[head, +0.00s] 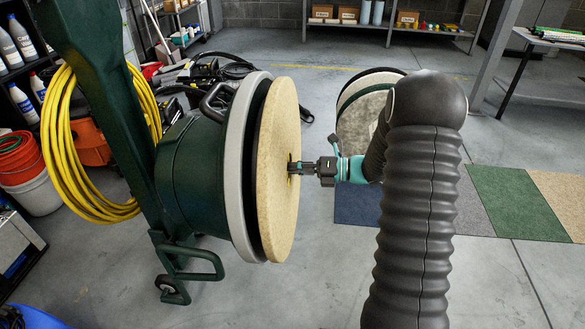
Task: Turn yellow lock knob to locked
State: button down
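A dark green floor buffer (190,182) stands on its side in the head view, with its round tan pad (278,215) facing right. A small bit of yellow, seemingly the lock knob (290,181), shows at the middle of the pad. My gripper (294,169) reaches in from the right, level, with its fingertips at the pad's centre. The fingers cover most of the knob. I cannot tell whether they grip it or only touch it, nor which way the knob is turned.
A coiled yellow cord (65,150) hangs on the buffer's handle side. Another round pad (360,115) stands behind my arm. Coloured floor tiles (512,198) lie at right. Black hoses and a machine (215,72) sit behind. Open concrete floor lies in front.

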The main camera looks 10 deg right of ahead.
jog(key=shift+m, duration=0.9)
jog(key=m, duration=0.4)
jog(key=shift+m, duration=0.3)
jog(key=c, duration=1.3)
grip_release()
jog(key=shift+v, duration=4.55)
